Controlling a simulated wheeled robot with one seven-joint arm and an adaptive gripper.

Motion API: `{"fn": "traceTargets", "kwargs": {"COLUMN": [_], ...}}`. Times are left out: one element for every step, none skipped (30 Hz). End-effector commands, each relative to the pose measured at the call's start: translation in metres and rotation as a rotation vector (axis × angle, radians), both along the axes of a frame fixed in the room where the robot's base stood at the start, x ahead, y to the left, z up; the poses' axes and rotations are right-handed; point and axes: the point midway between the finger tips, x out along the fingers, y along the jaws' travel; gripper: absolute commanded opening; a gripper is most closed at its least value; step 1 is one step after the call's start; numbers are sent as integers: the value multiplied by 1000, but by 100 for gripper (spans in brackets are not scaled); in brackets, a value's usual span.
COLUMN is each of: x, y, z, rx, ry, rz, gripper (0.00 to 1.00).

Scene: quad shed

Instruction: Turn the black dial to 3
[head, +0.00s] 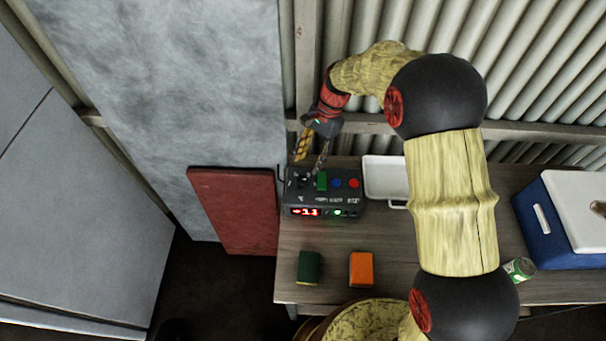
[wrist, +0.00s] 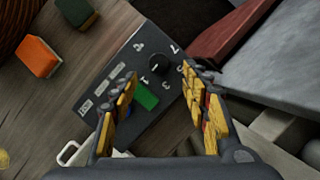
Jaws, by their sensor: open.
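The black dial (wrist: 157,65) is a round knob on a dark control box (head: 324,208), with pale numerals around it. In the head view the dial (head: 303,180) sits at the box's upper left, partly hidden by my fingers. Its pointer setting is too small to read. My gripper (head: 309,163) is open above the dial's end of the box. In the wrist view my gripper (wrist: 160,80) has its two yellow-padded fingers spread, and the dial shows beyond the gap between the tips, apart from both.
A green switch (head: 321,182), blue button (head: 337,183) and red button (head: 354,183) sit beside the dial. A red display (head: 305,212) is lit.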

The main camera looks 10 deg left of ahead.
Motion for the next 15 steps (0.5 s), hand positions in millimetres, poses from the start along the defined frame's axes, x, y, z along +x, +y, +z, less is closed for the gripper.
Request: {"fn": "traceTargets", "kwargs": {"x": [-3, -4, -6, -8, -9, -11, -12, -13, -15, -16, -17, -18, -19, -20, -20], "y": [1, 2, 3, 4, 5, 7, 8, 10, 11, 12, 13, 15, 15, 16, 16], "z": [-8, -12, -18, -22, -27, -33, -37, -41, -46, -50, -53, -57, -59, -61, -63], "rx": [-1, -1, -2, -2, -2, -2, -2, -1, -2, -2, -1, 0, 0, -1, -1], "ry": [4, 5, 5, 5, 5, 5, 3, 2, 3, 3, 2, 2, 2, 1, 1], "rz": [0, 1, 2, 2, 2, 2, 2, 2, 2, 2, 2, 2, 2, 2, 2], "gripper": [46, 46, 46, 46, 46, 46, 46, 46, 46, 46, 46, 46, 46, 46, 46]}}
